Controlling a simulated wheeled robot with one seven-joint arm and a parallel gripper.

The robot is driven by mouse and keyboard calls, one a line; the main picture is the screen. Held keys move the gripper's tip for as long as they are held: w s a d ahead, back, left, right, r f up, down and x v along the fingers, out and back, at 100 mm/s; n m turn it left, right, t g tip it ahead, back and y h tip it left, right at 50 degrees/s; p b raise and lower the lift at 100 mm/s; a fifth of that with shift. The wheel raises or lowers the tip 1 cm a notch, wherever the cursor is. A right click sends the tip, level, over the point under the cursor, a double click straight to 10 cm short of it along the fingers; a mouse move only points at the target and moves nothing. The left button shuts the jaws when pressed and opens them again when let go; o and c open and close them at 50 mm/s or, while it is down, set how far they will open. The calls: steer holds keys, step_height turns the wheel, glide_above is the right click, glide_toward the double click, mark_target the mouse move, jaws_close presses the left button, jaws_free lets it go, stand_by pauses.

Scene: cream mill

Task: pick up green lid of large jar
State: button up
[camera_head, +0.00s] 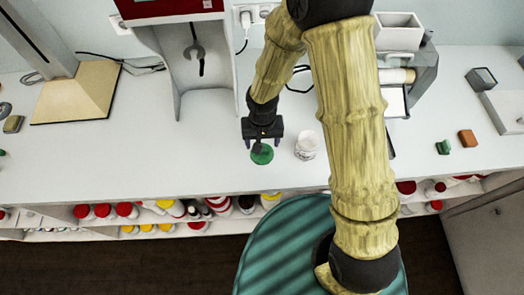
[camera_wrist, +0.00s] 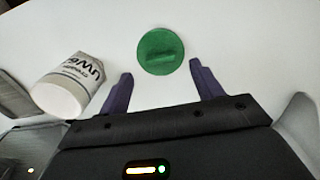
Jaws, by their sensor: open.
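The green lid (camera_head: 262,154) is a flat round disc lying on the white counter. In the wrist view the lid (camera_wrist: 161,51) shows a raised bar across its middle. My gripper (camera_head: 262,143) is over the counter at the lid. In the wrist view its two dark fingers (camera_wrist: 160,80) are apart with nothing between them. The lid lies just beyond the fingertips there, roughly centred between them. A white jar (camera_head: 306,146) without a lid stands right of the lid in the head view. In the wrist view the jar (camera_wrist: 70,84) is at the left, with printed lettering.
The white counter (camera_head: 120,165) is clear to the left of the lid. A small green block (camera_head: 443,147) and an orange-brown block (camera_head: 467,138) lie at the right. Shelves with several red- and yellow-capped containers run below the counter's front edge. A machine with a red top stands behind.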

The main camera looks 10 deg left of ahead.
step_height(320, 180, down, 3)
steer(key=shift+a+f+p, duration=0.1)
steer(key=shift+f+p, duration=0.05)
steer(key=shift+p, duration=0.2)
steer(key=shift+f, duration=0.45)
steer(key=shift+s, duration=0.1)
steer(key=c, duration=1.1)
